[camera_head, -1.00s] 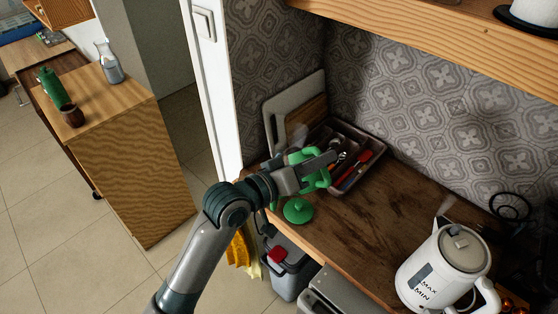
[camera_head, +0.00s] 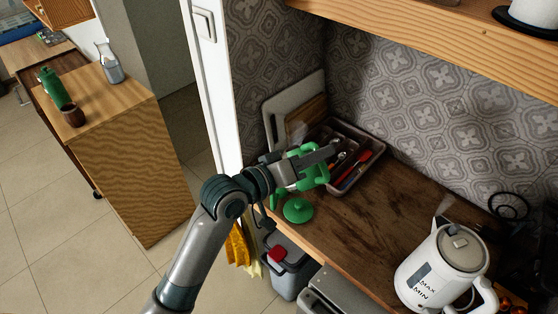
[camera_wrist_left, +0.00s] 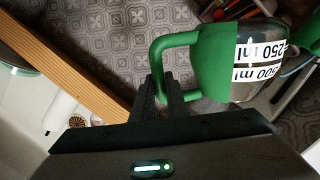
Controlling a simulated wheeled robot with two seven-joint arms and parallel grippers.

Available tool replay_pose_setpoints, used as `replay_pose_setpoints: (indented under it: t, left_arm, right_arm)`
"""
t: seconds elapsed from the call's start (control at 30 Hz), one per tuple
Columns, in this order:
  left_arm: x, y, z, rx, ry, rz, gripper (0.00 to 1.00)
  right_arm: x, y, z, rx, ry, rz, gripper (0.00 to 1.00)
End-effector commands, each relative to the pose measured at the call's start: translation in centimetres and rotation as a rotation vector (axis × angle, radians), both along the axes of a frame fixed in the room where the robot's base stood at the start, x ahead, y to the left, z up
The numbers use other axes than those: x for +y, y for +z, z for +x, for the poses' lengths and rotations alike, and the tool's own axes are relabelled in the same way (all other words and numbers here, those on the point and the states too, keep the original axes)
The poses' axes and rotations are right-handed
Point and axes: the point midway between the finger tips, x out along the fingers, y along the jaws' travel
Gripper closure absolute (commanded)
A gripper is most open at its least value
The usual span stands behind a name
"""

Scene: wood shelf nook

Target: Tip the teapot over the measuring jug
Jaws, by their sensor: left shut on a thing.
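The green teapot (camera_head: 321,176) is at the far left end of the counter, partly hidden by my left gripper (camera_head: 321,156). In the left wrist view its handle (camera_wrist_left: 160,50) is at my fingertips, and the left gripper (camera_wrist_left: 165,92) is shut on it. The teapot's green body (camera_wrist_left: 213,60) looks tilted. Beside and behind it in that view is the clear measuring jug (camera_wrist_left: 255,72), marked 250 ml and 500 ml and partly hidden. I cannot tell whether the two touch or whether anything flows. My right gripper is not in view.
A green lid (camera_head: 298,210) lies near the counter's front edge. A cutlery tray (camera_head: 372,169) is just right of the teapot, with a cutting board (camera_head: 282,98) against the wall. A white kettle (camera_head: 440,268) stands at right. The middle counter is bare, under a wooden shelf (camera_head: 470,50).

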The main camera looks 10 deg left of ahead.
Motion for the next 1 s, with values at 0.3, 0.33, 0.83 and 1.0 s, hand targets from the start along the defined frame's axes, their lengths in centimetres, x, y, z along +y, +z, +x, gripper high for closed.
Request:
replay_pose_setpoints:
  t: [0.3, 0.33, 0.83, 1.0]
  left_arm:
    - [0.21, 0.57, 0.27, 0.015, 0.001, -0.016, 1.0]
    - [0.23, 0.59, 0.3, 0.017, 0.0, -0.017, 1.0]
    - [0.53, 1.13, 0.68, 0.044, 0.0, -0.04, 1.0]
    - [0.64, 1.28, 0.82, 0.055, 0.001, -0.048, 1.0]
  right_arm:
    - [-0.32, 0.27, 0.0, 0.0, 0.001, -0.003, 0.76]
    - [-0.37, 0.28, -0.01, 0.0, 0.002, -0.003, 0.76]
    - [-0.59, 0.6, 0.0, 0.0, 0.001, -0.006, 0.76]
    - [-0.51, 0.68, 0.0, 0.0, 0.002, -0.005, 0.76]
